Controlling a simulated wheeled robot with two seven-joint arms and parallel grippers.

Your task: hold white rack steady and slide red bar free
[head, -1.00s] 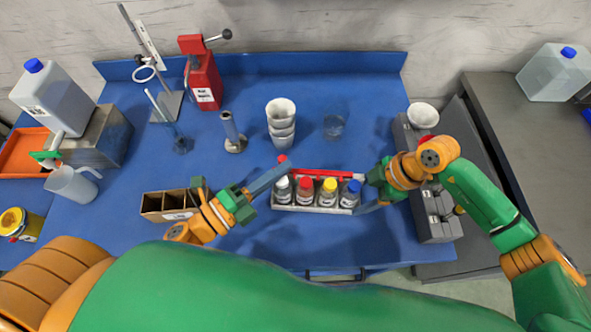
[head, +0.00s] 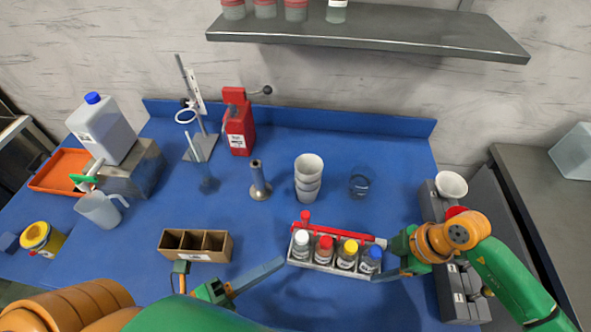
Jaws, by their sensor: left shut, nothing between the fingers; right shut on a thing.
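The white rack (head: 322,268) stands on the blue table, slightly turned, with bottles capped white, red, yellow and blue in a row. The red bar (head: 340,231) lies along the rack's back side, behind the caps, with a red knob (head: 305,216) near its left end. My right gripper (head: 383,259) is at the rack's right end, one finger behind and one in front, shut on the rack. The bar's right end meets the rear finger; the exact contact is unclear. My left gripper (head: 281,263) is shut and empty, front-left of the rack and apart from it.
A brown divided box (head: 196,246) stands left of the rack. Stacked white cups (head: 308,178), a glass beaker (head: 360,184) and a metal cylinder (head: 260,182) stand behind. Grey boxes (head: 455,292) line the right edge. A shelf (head: 370,36) hangs above the back.

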